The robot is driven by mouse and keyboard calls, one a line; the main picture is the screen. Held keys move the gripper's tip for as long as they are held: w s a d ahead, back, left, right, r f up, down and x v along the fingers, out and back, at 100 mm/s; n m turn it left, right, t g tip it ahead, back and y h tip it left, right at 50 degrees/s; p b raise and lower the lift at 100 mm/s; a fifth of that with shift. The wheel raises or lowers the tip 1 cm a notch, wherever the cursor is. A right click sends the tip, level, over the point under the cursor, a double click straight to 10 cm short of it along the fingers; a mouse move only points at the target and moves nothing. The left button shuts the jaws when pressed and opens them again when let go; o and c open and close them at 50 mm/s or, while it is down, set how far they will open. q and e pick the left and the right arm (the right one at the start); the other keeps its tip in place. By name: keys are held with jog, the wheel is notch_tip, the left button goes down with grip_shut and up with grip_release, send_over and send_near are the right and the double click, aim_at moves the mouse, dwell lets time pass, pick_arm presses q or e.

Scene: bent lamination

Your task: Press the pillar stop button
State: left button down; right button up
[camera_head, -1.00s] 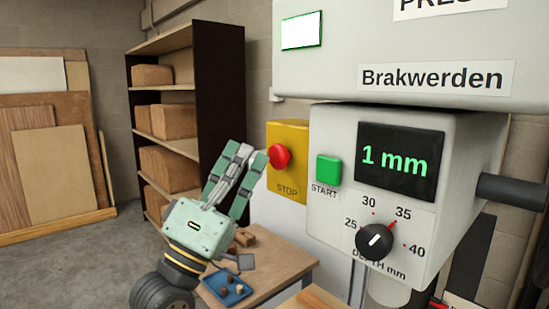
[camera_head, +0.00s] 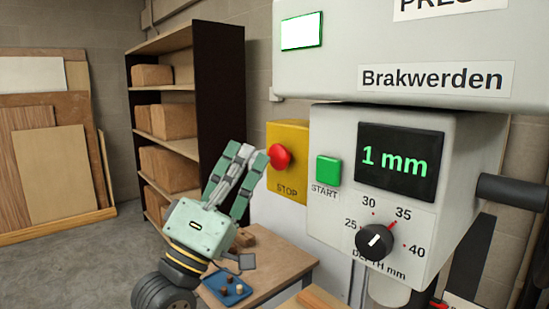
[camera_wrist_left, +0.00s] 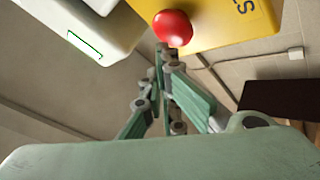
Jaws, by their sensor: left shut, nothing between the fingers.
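The red stop button (camera_head: 280,156) sits on a yellow box (camera_head: 289,138) labelled STOP, on the left side of the press. My left gripper (camera_head: 252,152) is shut and empty, its fingertips pointing up at the left edge of the red button. In the left wrist view the red button (camera_wrist_left: 172,28) lies just beyond the closed fingertips (camera_wrist_left: 168,50), with the yellow box (camera_wrist_left: 230,25) behind it. I cannot tell whether the tips touch the button. My right gripper is not in view.
A low table (camera_head: 275,262) with a blue tray (camera_head: 240,296) stands below. A shelf (camera_head: 220,100) with boxes is behind.

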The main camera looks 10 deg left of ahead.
pick_arm(q)
jog(key=shift+w+d, duration=0.25)
jog(key=shift+w+d, duration=0.3)
jog(key=shift+w, duration=0.15)
dwell(0.9)
dwell(0.3)
jog(key=shift+s+a, duration=0.55)
jog(key=shift+s, duration=0.25)
jog(key=s+a, duration=0.1)
jog(key=s, duration=0.1)
jog(key=s+a, duration=0.2)
jog(key=shift+p, duration=0.3)
